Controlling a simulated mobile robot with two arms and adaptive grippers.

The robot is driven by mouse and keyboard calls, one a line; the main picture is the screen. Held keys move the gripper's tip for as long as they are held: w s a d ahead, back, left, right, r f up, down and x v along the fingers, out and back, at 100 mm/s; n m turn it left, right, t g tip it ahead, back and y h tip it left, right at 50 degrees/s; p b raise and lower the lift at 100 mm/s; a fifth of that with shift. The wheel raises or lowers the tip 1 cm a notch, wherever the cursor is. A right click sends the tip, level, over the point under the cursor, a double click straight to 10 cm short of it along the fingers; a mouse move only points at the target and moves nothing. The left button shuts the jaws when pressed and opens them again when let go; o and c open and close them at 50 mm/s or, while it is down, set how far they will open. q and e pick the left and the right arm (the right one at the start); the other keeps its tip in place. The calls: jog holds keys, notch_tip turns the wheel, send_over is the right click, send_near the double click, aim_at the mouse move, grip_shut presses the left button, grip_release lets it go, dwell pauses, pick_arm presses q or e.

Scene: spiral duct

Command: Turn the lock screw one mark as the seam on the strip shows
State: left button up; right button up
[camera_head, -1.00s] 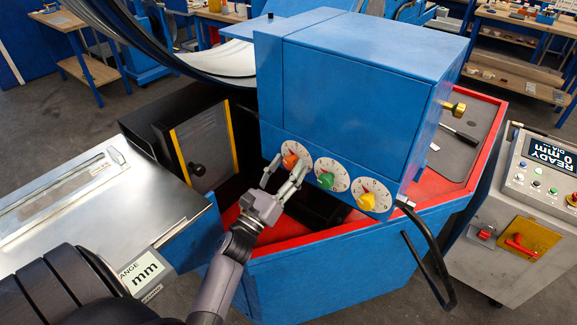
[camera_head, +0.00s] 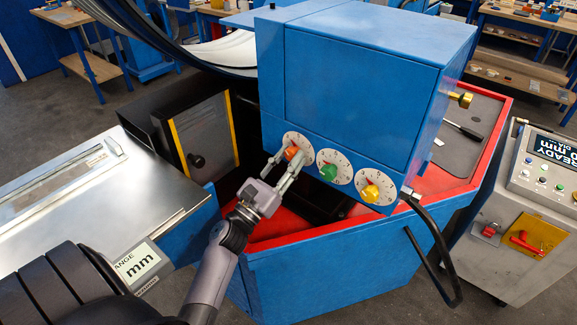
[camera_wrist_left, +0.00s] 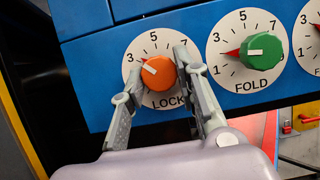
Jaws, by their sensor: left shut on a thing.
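The lock screw is an orange knob (camera_head: 291,154) on a white dial marked LOCK, leftmost of three dials on the blue machine head. It also shows in the left wrist view (camera_wrist_left: 158,72), its white line pointing up and left, between 3 and 5. My left gripper (camera_head: 284,158) is shut on this knob, one finger on each side, also in the left wrist view (camera_wrist_left: 156,80). The fingers cover parts of the dial's lower edge. A curved shiny metal strip (camera_head: 225,58) runs behind the machine; I cannot make out a seam on it. My right gripper is not in view.
The green FOLD knob (camera_head: 329,172) and a yellow knob (camera_head: 370,193) sit close to the right of the lock dial. A black bent handle (camera_head: 440,250) sticks out at the machine's right. A grey console (camera_head: 520,215) stands farther right.

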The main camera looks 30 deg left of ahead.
pick_arm(q)
jog(key=m+h+b, duration=0.1)
jog(key=m+b, duration=0.1)
jog(key=m, duration=0.1)
jog(key=shift+a+f+h, duration=0.1)
jog(key=shift+f+h, duration=0.1)
jog(key=shift+h, duration=0.2)
jog(key=shift+r+m+h, duration=0.2)
jog(key=shift+m+h, duration=0.2)
jog(key=shift+m, duration=0.6)
jog(key=shift+g, duration=0.3)
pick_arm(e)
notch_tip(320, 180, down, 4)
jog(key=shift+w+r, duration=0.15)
pick_arm(q)
jog(key=o, duration=1.2)
jog(key=shift+c, duration=0.2)
jog(key=shift+r, duration=0.1)
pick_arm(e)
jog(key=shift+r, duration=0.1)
